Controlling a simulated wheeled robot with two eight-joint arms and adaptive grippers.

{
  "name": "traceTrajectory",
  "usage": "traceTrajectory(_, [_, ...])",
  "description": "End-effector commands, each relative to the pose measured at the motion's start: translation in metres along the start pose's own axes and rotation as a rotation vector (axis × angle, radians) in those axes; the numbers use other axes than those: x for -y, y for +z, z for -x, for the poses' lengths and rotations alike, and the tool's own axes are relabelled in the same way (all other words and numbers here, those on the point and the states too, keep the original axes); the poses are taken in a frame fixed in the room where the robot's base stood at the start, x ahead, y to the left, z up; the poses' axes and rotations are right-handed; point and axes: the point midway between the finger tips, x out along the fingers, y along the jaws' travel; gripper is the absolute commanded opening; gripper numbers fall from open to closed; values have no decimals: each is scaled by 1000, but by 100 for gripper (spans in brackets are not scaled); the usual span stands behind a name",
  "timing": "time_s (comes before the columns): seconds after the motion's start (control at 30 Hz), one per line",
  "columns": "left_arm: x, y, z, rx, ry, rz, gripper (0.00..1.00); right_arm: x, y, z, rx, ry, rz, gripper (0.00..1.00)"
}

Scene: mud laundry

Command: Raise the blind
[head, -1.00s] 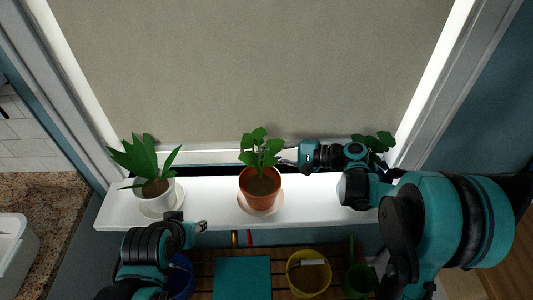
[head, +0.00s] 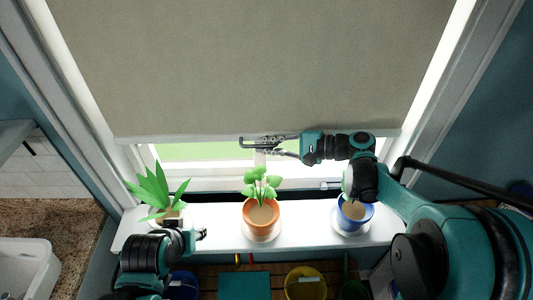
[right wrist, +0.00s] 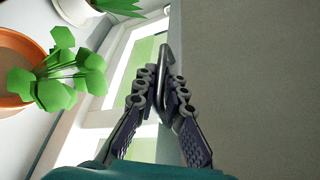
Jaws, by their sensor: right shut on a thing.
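The beige blind (head: 240,70) hangs over the window, its lower edge a little above the sill, with a strip of green outdoors and window frame showing beneath. A grey metal handle (head: 256,142) sits at the middle of its lower edge. My right gripper (head: 275,146) is shut on this handle. In the right wrist view the fingers (right wrist: 163,95) close around the handle (right wrist: 162,52), with the blind (right wrist: 250,80) to the right. My left gripper (head: 202,235) is low at the left, in front of the sill, apart from the blind; its finger opening is too small to tell.
The white sill (head: 205,216) holds a spiky plant (head: 158,190) at left, an orange pot (head: 262,216) in the middle and a blue pot (head: 354,214) at right, under my right arm. A yellow bucket (head: 305,284) stands below. A granite counter (head: 65,220) is at left.

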Motion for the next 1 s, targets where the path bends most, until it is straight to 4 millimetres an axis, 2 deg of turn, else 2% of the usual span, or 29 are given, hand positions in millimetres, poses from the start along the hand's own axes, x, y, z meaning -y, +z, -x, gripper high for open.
traceTrajectory(0.03, [0, -13, 19, 0, 0, 0, 40, 25, 17, 7, 2, -3, -3, 0])
traceTrajectory(0.6, [0, -86, 120, 0, 0, 0, 40, 191, 122, 50, 2, -3, -3, 0])
traceTrajectory(0.8, [0, -104, 145, 0, 0, 0, 40, 236, 150, 62, 2, -3, -3, 0])
traceTrajectory(1.0, [0, -115, 160, 0, 0, 0, 40, 265, 168, 70, 2, -3, -3, 0])
